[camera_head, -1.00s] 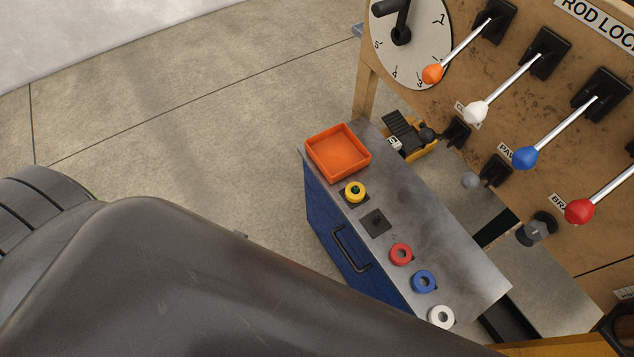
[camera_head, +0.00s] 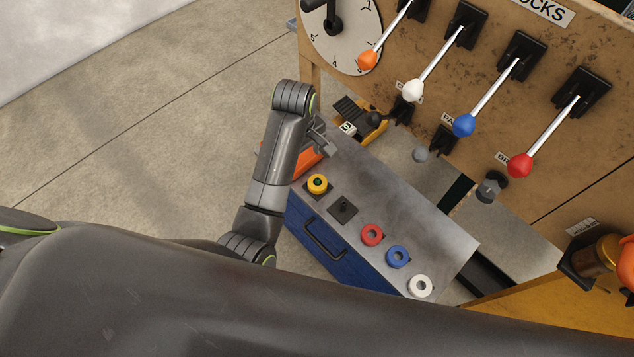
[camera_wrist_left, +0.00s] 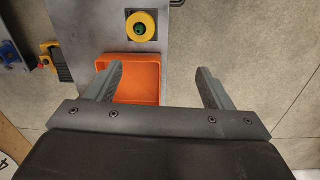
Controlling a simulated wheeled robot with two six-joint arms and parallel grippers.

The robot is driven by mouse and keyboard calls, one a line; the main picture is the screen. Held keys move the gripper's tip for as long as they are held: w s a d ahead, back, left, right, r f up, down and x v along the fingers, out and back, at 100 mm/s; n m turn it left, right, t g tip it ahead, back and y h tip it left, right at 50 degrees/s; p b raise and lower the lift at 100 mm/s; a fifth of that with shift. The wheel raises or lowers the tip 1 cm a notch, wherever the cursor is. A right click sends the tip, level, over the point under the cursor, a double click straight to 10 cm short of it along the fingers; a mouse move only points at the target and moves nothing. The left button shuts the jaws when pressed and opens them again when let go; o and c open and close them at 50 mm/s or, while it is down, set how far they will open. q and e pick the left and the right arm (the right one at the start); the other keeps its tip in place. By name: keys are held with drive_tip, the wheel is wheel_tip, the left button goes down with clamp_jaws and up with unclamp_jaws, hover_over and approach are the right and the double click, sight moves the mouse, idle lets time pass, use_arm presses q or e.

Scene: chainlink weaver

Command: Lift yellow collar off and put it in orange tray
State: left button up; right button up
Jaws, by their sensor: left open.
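The yellow collar (camera_head: 317,183) sits around a green-topped peg on a dark square base on the bench top. It also shows at the top of the left wrist view (camera_wrist_left: 141,27). The orange tray (camera_head: 306,163) stands at the bench's far end, partly hidden behind my left arm in the head view; the left wrist view shows it below the collar (camera_wrist_left: 140,66). My left gripper (camera_wrist_left: 163,76) is open and empty, with one finger over the tray and the other over the floor side. It is apart from the collar. My right gripper is not in view.
An empty dark base (camera_head: 343,209) and red (camera_head: 371,235), blue (camera_head: 398,257) and white (camera_head: 420,286) collars line the bench beyond the yellow one. A wooden panel with levers (camera_head: 493,98) rises behind the bench. A yellow-and-black pedal device (camera_head: 362,122) stands beside the tray end.

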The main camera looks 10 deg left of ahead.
use_arm(q)
drive_tip(key=w+d+r, duration=0.2)
drive_tip(key=d, duration=0.1)
drive_tip(key=b, duration=0.1)
approach(318, 179)
drive_tip(key=shift+n, duration=0.4)
wheel_tip(318, 179, down, 5)
drive_tip(key=shift+s+f, duration=0.1)
drive_tip(key=shift+s, duration=0.05)
drive_tip(key=shift+w+a+f+b, duration=0.1)
drive_tip(key=shift+w+f+b, duration=0.1)
drive_tip(key=shift+f, duration=1.1)
drive_tip(key=shift+w+f+b, duration=0.1)
drive_tip(key=shift+f+b, duration=0.05)
drive_tip(key=shift+f, duration=1.15)
drive_tip(key=shift+c, duration=0.3)
drive_tip(key=c, duration=1.2)
